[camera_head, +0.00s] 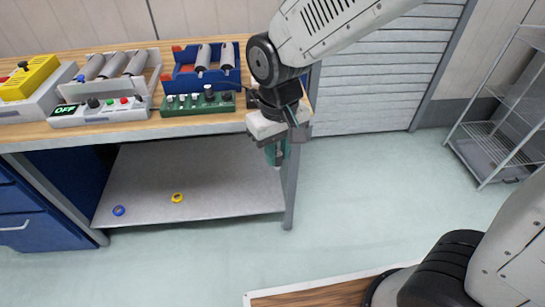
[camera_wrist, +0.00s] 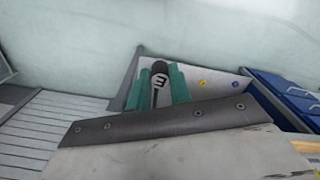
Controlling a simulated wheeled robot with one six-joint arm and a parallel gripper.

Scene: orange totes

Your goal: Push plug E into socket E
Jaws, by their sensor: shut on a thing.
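My gripper (camera_head: 278,154) hangs in front of the workbench's right end, with its teal fingers pointing down. In the wrist view, the fingers (camera_wrist: 157,72) are shut on plug E (camera_wrist: 160,81), a dark round-ended piece with a pale letter that reads as E turned on its side. Plug E is held clear of the bench in the air; in the head view only a small grey part shows between the fingers. Socket E cannot be told apart in either view; no socket letter is readable.
The workbench holds a blue rack (camera_head: 185,85) with grey cylinders, a green panel (camera_head: 181,109) with knobs, a white rack, a box reading OFF (camera_head: 68,119) and a yellow box (camera_head: 40,75). Blue and yellow rings lie on the lower shelf (camera_head: 215,190). A wire rack (camera_head: 492,150) stands right; floor between is clear.

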